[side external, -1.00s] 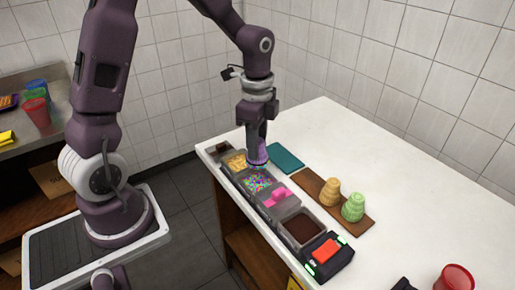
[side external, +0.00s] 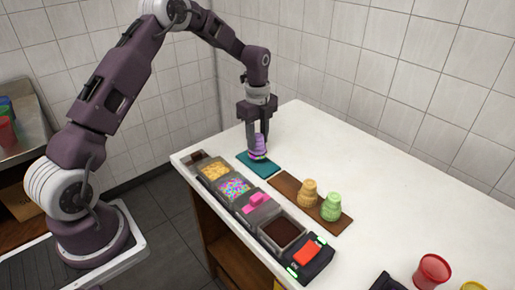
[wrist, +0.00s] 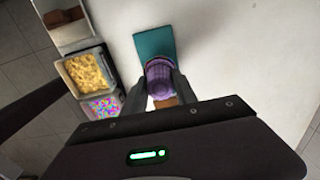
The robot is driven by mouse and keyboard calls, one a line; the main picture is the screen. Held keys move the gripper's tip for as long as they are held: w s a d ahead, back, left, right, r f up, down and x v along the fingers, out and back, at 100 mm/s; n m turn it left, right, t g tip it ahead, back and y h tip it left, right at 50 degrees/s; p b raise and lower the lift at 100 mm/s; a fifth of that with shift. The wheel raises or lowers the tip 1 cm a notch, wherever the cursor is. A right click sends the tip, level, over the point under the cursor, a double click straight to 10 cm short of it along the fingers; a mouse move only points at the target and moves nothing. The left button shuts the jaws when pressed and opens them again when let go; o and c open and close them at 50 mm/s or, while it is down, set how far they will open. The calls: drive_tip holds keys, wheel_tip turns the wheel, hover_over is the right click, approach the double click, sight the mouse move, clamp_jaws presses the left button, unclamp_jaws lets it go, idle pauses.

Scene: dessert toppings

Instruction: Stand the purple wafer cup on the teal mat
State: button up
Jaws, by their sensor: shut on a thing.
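The purple wafer cup (side external: 260,142) is between the fingers of my gripper (side external: 257,149), which is shut on it. It looks upright, with a darker speckled band at its lower end. The teal mat (side external: 271,170) lies flat on the white counter directly below the cup. In the wrist view the cup (wrist: 158,76) covers part of the teal mat (wrist: 153,40), with a finger on each side. I cannot tell whether the cup's bottom touches the mat.
A row of topping bins runs along the counter edge, including yellow bits (side external: 214,171) and coloured sprinkles (side external: 235,188). A brown board (side external: 285,189) holds a tan cup (side external: 308,193) and a green cup (side external: 331,206). A red cup (side external: 432,271) stands at front right.

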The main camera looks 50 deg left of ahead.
sight(258, 146)
drive_tip(key=shift+f, duration=1.5)
drive_tip(key=o, duration=1)
drive_tip(key=shift+f, duration=0.15)
